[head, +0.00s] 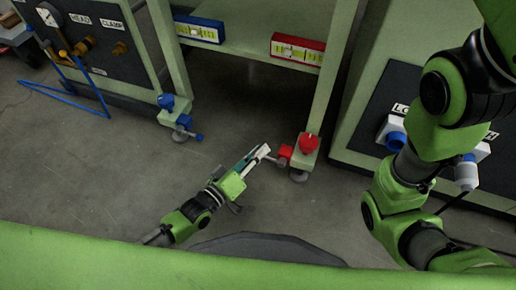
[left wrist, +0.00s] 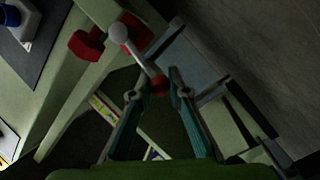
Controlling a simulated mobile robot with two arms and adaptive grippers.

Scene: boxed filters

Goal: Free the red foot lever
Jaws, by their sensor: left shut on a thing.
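The red foot lever (head: 284,156) sits low on the right leg of the green bench, beside a red knob (head: 308,143). In the left wrist view its thin grey rod ends in a red tip (left wrist: 158,85) between my fingertips. My left gripper (head: 262,152) reaches in from the lower left and is shut on that tip. The red knob also shows in the left wrist view (left wrist: 86,45). My right arm is at the right of the head view; its gripper is out of the picture.
A blue foot lever (head: 190,132) and knob are on the left leg. A blue-framed box (head: 198,29) and a red-framed box (head: 298,49) sit on the bench. Dark panels stand at left (head: 85,50) and right (head: 375,110). The floor between the legs is clear.

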